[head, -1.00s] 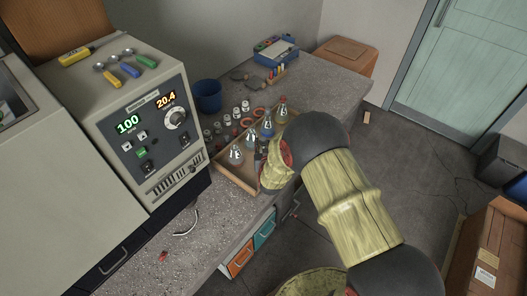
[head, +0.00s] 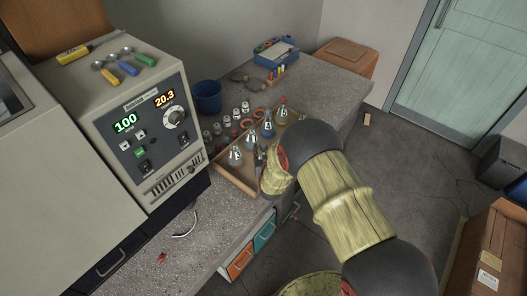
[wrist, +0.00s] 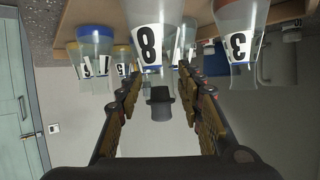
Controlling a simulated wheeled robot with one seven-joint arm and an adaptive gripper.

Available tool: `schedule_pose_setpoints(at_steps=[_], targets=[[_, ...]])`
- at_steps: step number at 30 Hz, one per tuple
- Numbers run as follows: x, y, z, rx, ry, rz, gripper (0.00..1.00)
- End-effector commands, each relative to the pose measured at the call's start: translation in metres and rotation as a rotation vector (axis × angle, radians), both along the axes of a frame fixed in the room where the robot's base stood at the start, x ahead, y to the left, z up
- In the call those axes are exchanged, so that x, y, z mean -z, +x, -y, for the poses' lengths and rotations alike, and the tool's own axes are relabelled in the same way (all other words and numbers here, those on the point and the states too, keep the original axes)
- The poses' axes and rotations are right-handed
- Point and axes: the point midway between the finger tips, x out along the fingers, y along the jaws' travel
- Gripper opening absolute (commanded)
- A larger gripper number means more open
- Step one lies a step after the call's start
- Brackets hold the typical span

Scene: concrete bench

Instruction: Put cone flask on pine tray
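The pine tray (head: 225,179) lies on the bench with several cone flasks in it, among them a near-left one (head: 236,157). The wrist view is upside down. It shows a flask marked 8 (wrist: 147,45) with a black stopper (wrist: 160,95), in line with the gap between my fingers. A flask marked 3 (wrist: 237,45) stands to its right, and a blue-banded flask (wrist: 95,45) to its left. My gripper (wrist: 158,72) is open, its fingers apart on either side of the stopper. In the head view my gripper (head: 261,160) is at the tray's right side, partly hidden by my wrist.
A heater-like machine with lit displays (head: 145,125) stands left of the tray.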

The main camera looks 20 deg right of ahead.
Motion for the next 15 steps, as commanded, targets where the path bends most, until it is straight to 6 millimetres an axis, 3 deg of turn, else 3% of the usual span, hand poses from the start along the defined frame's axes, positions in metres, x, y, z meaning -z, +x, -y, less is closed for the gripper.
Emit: schedule_pose_setpoints(at_steps=[15], targets=[[-0.0072, -0.0061, -0.0013, 0.000, 0.000, 0.000, 0.43]])
